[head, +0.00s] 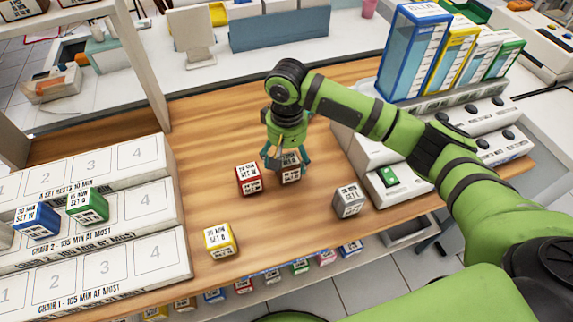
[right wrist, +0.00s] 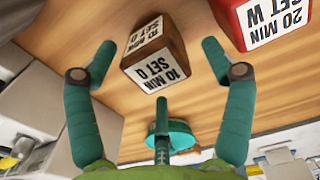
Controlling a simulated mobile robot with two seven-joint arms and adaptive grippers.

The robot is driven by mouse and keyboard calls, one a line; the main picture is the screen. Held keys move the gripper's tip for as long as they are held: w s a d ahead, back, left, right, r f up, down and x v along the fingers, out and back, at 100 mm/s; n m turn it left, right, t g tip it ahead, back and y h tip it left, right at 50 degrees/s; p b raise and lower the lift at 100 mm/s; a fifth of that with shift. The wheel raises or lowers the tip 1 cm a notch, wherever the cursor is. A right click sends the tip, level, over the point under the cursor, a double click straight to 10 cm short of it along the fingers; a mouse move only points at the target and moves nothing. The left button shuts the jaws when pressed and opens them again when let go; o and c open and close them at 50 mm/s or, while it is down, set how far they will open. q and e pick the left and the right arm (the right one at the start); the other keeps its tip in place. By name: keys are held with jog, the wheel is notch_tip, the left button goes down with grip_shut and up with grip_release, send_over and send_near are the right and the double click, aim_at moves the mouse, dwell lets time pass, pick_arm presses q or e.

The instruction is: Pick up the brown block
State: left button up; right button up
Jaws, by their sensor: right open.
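The brown block (head: 291,177) stands on the wooden table, with white labels. My right gripper (head: 285,160) is at it, reaching down from above, and partly hides it. In the right wrist view the brown block (right wrist: 152,52) reads "10 MIN SET Q" and lies between the two spread fingers of the open right gripper (right wrist: 158,48). A gap shows on both sides, and the fingers do not appear to touch it. My left gripper is not in view.
A red block (head: 248,179) stands close to the left of the brown one. A yellow block (head: 219,241) and a grey block (head: 348,201) stand apart on the table. White numbered trays (head: 134,262) are at left, and a white stepped unit (head: 497,150) is at right.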

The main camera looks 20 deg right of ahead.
jog(key=f, duration=0.4)
jog(key=shift+s+d+f+p, duration=0.15)
jog(key=shift+d+f+p, duration=0.05)
jog(key=shift+f+p, duration=0.1)
jog(key=shift+c, duration=0.4)
jog(key=c, duration=1.2)
jog(key=shift+r, duration=0.2)
